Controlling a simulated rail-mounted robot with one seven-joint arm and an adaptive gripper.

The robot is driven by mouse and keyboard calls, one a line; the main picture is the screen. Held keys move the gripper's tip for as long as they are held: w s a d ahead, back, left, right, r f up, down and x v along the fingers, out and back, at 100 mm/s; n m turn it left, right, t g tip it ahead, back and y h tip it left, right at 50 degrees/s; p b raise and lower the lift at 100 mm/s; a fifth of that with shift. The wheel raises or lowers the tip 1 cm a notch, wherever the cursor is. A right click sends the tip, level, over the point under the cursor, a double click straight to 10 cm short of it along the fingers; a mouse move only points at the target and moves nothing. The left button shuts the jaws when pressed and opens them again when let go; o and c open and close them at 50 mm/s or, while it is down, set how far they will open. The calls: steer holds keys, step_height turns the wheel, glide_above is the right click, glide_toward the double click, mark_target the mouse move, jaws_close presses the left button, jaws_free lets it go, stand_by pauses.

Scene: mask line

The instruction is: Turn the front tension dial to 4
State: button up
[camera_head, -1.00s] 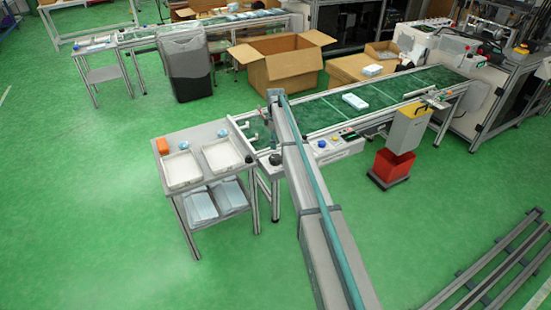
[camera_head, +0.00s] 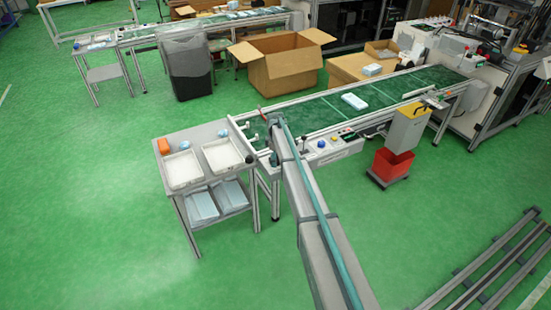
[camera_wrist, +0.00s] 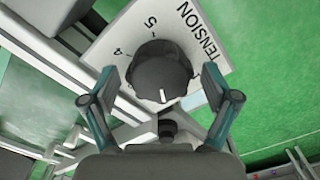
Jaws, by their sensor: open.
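The tension dial (camera_wrist: 160,74) is a round black knob with a white mark on a white plate (camera_wrist: 208,42) lettered TENSION, with 4 and 5 visible, in the wrist view. The white mark lies on the knob's lower side in the picture, away from the visible 4 and 5. My gripper (camera_wrist: 158,80) is open, with one teal-edged finger on each side of the knob. I cannot tell whether either finger touches it. In the head view my arm reaches the conveyor's near end, and the dial cannot be made out clearly there.
The green conveyor (camera_head: 325,113) carries a light blue pack (camera_head: 354,101). A cart with white trays (camera_head: 181,169) stands left of my arm. A control box (camera_head: 335,147) and a red bin (camera_head: 390,164) are to the right. The green floor is open in front.

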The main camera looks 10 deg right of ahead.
steer(key=c, duration=1.2)
steer(key=shift+m, duration=0.3)
steer(key=m+b, duration=0.2)
steer(key=m, duration=0.2)
steer(key=shift+m, duration=0.3)
steer(key=m+b, duration=0.1)
steer(key=m, duration=0.5)
steer(key=shift+b, duration=0.4)
steer(key=m+b, duration=0.1)
steer(key=m, duration=0.5)
steer(key=shift+m, duration=0.3)
steer(key=m, duration=0.5)
steer(key=shift+m+b, duration=0.3)
steer(key=shift+m, duration=0.1)
